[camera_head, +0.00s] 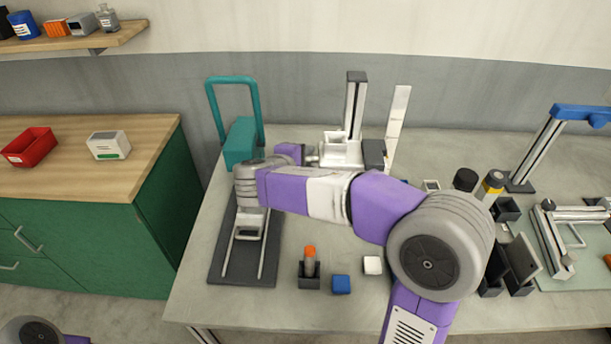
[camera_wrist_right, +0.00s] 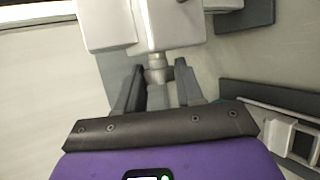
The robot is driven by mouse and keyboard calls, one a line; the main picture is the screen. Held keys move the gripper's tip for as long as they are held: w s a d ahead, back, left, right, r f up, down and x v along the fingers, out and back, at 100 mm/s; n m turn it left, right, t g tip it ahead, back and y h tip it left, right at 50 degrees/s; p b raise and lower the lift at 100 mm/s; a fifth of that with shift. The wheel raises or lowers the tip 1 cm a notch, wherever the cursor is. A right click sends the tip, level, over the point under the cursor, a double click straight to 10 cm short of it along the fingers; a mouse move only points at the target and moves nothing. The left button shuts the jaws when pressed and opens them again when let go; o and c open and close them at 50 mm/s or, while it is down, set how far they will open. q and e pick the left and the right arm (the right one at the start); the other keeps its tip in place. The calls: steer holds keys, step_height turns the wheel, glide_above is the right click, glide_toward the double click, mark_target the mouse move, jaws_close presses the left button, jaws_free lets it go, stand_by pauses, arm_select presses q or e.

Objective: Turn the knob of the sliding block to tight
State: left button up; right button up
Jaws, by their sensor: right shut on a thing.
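The sliding block (camera_head: 341,153) is a white piece at the foot of an upright grey rail (camera_head: 355,100) near the back of the table. My right gripper (camera_head: 309,158) reaches it from the left, partly hidden behind my arm. In the right wrist view the block (camera_wrist_right: 168,22) is at the top, and its small metal knob (camera_wrist_right: 157,74) points toward me. The fingers of my right gripper (camera_wrist_right: 158,88) stand on both sides of the knob, shut on it. No tight or loose marking can be made out. My left gripper is out of view.
A teal frame press (camera_head: 240,142) stands left of the block, with a dark rail base (camera_head: 225,262) in front. An orange-topped item (camera_head: 309,262), a blue cube (camera_head: 341,284) and a white cube (camera_head: 373,265) lie near the front. A thin white strip (camera_head: 397,125) stands right of the rail.

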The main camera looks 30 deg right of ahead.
steer(key=f+t+h+b, duration=0.1)
steer(key=t+h+b, duration=0.1)
steer(key=b, duration=0.2)
steer(key=shift+s+m+b, duration=0.1)
steer(key=shift+m+b, duration=0.3)
steer(key=shift+t+b, duration=0.3)
steer(key=shift+b, duration=0.1)
steer(key=shift+m+t+h, duration=0.4)
steer(key=shift+t+h, duration=0.1)
steer(key=shift+h, duration=0.3)
steer(key=shift+f+m+t+h+b, duration=0.1)
steer(key=shift+m+t+h+b, duration=0.2)
steer(key=shift+m+t+h, duration=0.45)
steer(key=shift+h, duration=0.35)
steer(key=o, duration=1)
steer(key=shift+o, duration=0.2)
steer(key=shift+a, duration=0.15)
